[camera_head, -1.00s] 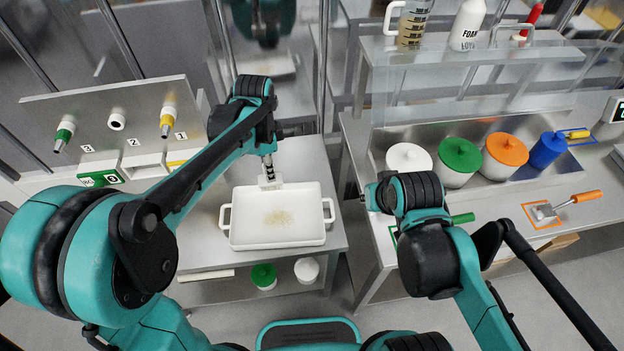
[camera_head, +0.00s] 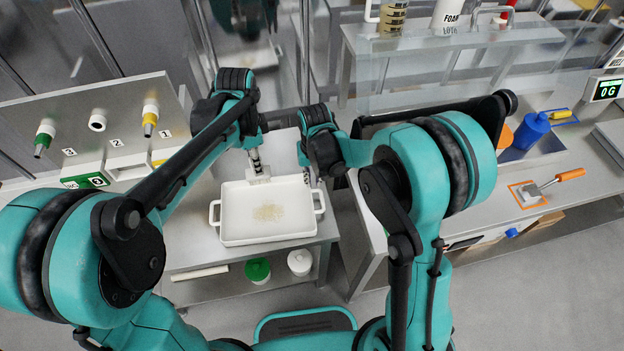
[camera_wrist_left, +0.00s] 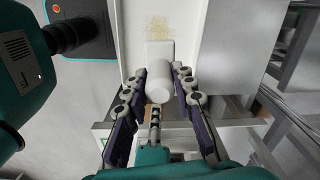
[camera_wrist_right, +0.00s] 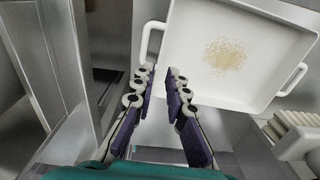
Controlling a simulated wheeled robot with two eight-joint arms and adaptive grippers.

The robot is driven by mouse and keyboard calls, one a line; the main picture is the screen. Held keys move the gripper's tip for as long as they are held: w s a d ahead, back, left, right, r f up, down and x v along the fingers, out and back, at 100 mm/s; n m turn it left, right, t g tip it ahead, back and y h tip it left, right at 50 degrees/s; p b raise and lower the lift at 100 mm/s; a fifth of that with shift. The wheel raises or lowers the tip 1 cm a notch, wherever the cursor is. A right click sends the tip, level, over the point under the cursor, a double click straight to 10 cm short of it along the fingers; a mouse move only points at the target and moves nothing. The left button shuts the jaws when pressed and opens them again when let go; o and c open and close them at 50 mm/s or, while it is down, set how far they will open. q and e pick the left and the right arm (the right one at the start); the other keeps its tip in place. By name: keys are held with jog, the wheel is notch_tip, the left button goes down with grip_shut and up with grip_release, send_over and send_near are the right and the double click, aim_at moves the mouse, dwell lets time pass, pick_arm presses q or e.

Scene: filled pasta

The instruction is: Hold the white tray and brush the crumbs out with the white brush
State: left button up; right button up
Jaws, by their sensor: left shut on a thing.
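The white tray (camera_head: 238,236) lies on a metal table, with a side handle at each end and a patch of tan crumbs (camera_head: 268,212) near its middle. My left gripper (camera_wrist_left: 160,82) is shut on the handle of the white brush (camera_wrist_left: 159,90), at the tray's far edge. The brush (camera_head: 258,172) also shows in the head view, and its pale bristles (camera_wrist_right: 292,121) show in the right wrist view. My right gripper (camera_wrist_right: 163,72) is open and empty, its fingertips just short of a tray handle (camera_wrist_right: 150,40). In the head view, my arm partly hides it.
A panel with numbered holders (camera_head: 100,140) stands at the left. A green-lidded jar (camera_head: 258,270) and a white jar (camera_head: 300,262) stand on the shelf below the tray.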

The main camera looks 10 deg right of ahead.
notch_tip(320, 180, down, 13)
jog(key=shift+w+a+f, duration=0.1)
jog(key=shift+a, duration=0.05)
dwell(0.4)
grip_shut()
dwell(1.6)
